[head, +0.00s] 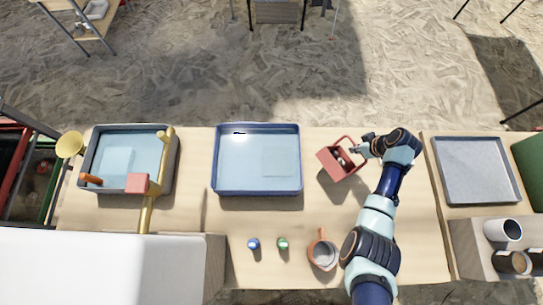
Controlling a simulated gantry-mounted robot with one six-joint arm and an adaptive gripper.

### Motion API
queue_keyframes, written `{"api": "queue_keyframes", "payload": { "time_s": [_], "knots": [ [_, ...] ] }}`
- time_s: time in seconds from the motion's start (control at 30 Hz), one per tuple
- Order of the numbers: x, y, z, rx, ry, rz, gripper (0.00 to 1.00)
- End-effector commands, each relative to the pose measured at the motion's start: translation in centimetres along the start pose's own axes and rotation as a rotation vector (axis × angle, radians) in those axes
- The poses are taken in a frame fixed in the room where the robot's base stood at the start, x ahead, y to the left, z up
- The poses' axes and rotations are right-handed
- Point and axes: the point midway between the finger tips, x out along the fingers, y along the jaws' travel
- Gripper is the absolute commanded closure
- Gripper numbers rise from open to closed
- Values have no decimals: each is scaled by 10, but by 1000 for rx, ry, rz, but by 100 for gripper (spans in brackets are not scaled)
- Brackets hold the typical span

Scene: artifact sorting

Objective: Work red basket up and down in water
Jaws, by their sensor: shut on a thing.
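The red basket (330,164) is a small open box with a raised handle, right of the middle of the table in the head view. It looks tilted and has several small pieces inside, too small to make out. My gripper (356,148) is shut on the basket's handle at its right side; the fingers are small and partly hidden. A blue-rimmed tray of water (232,160) lies to the left of the basket, apart from it. A second, grey tub of water (104,160) stands farther left. I cannot tell how high the basket is above the table.
A yellow stand (146,212) reaches over the left tub. Blue and green small items (253,244) and an orange-handled pitcher (322,255) stand at the front. A grey tray (473,170) is at right. Table between water tray and basket is clear.

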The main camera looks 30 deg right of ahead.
Motion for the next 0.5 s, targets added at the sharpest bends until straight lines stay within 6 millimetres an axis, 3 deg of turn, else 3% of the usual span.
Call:
{"api": "queue_keyframes", "payload": {
  "time_s": [0.23, 0.5],
  "knots": [
    [2, 1, -2, 0, -2, -1, 100],
    [-10, -7, 7, 1, -2, -1, 100]
  ]
}}
